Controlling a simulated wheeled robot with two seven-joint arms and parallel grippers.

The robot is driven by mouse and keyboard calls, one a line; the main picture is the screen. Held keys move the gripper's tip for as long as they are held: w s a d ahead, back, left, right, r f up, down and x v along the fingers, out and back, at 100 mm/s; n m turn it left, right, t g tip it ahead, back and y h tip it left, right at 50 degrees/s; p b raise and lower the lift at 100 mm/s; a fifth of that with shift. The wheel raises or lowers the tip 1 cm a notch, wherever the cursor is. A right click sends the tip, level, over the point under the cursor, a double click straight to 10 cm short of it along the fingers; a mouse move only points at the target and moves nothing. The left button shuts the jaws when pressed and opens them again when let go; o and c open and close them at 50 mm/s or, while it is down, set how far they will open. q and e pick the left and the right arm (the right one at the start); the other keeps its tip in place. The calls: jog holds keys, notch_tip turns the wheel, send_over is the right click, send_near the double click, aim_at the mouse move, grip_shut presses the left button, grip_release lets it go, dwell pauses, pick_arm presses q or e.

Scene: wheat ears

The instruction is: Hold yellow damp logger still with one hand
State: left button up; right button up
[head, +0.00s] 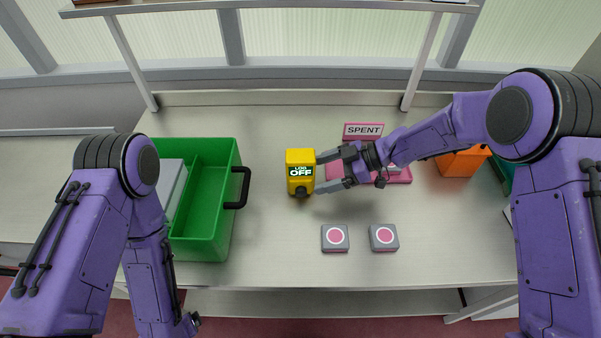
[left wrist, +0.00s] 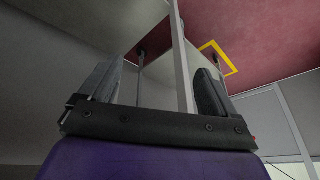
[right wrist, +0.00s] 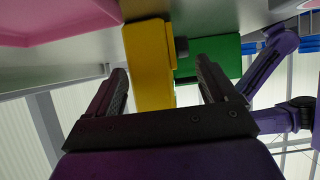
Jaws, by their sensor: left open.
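A green bin (head: 213,152) with a black handle stands left of the logger. Two grey blocks with pink rings, one left (head: 335,238) and one right (head: 384,237), lie in front. A pink tray (head: 400,176), "SPENT" sign (head: 363,130) and orange container (head: 461,163) are right.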

aim_at(305, 178)
jog(key=a, duration=0.1)
jog(key=s+a+f, duration=0.1)
jog(key=shift+a+f+b, duration=0.1)
jog(key=shift+a+b, duration=0.25)
jog(key=shift+b, duration=0.05)
jog(key=w+a+f, duration=0.2)
jog(key=shift+w+f+b, duration=0.3)
jog(key=shift+w, duration=0.1)
jog(key=shift+s+a+r, duration=0.1)
jog(key=shift+s+r, duration=0.35)
jog(key=shift+s, duration=0.1)
pick_arm(q)
jog(key=shift+s+f, duration=0.15)
jog(key=shift+f, duration=0.4)
jog(key=shift+s+f, duration=0.15)
jog(key=shift+f, duration=0.35)
pick_arm(e)
jog(key=shift+w+f, duration=0.15)
jog(key=shift+w, duration=0.05)
jog(key=c, duration=0.7)
pick_arm(q)
grip_shut()
pick_arm(e)
jog(key=shift+s, duration=0.1)
